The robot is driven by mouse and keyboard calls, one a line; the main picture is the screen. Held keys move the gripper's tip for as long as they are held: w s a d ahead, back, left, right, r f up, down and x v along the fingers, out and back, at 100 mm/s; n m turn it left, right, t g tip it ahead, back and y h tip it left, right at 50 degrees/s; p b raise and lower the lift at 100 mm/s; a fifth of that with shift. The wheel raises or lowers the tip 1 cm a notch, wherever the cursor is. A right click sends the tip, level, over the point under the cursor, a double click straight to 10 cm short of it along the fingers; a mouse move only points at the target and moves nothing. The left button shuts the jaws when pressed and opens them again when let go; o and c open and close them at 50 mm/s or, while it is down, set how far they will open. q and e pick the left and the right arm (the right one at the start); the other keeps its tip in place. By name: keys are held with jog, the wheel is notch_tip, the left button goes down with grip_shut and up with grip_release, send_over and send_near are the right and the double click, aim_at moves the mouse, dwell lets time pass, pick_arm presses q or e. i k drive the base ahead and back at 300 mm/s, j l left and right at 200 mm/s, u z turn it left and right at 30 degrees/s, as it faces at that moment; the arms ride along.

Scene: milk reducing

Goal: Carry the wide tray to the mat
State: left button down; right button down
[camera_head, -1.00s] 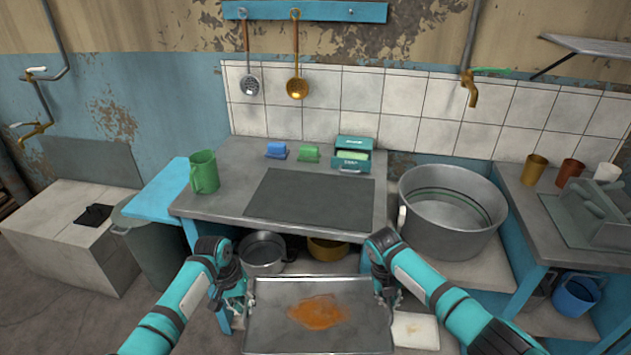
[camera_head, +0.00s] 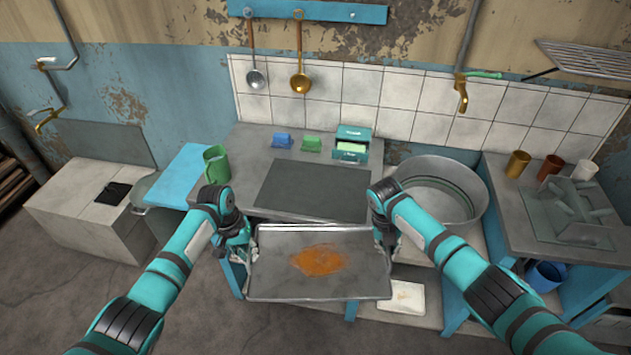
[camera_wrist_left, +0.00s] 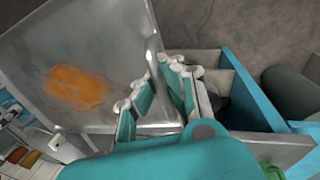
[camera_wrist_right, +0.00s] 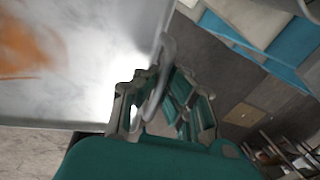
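The wide tray (camera_head: 282,286) is a grey metal tray with a raised rim and an orange-brown stain in the middle. It hangs in the air in front of the counter, between my two grippers. My left gripper (camera_head: 248,250) is shut on the tray's left handle. The left wrist view shows the handle between its fingers (camera_wrist_left: 155,85). My right gripper (camera_head: 381,240) is shut on the right handle, also seen in the right wrist view (camera_wrist_right: 160,88). The dark grey mat (camera_head: 312,190) lies flat and bare on the counter, just beyond the tray.
On the counter (camera_head: 245,150) stand a green mug (camera_head: 216,165) at the left, blue (camera_head: 282,140) and green (camera_head: 312,144) small items, and a teal box (camera_head: 352,143) behind the mat. A large metal tub (camera_head: 440,185) stands to the right. Two ladles hang above.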

aim_at(314, 191)
jog(key=i, duration=1)
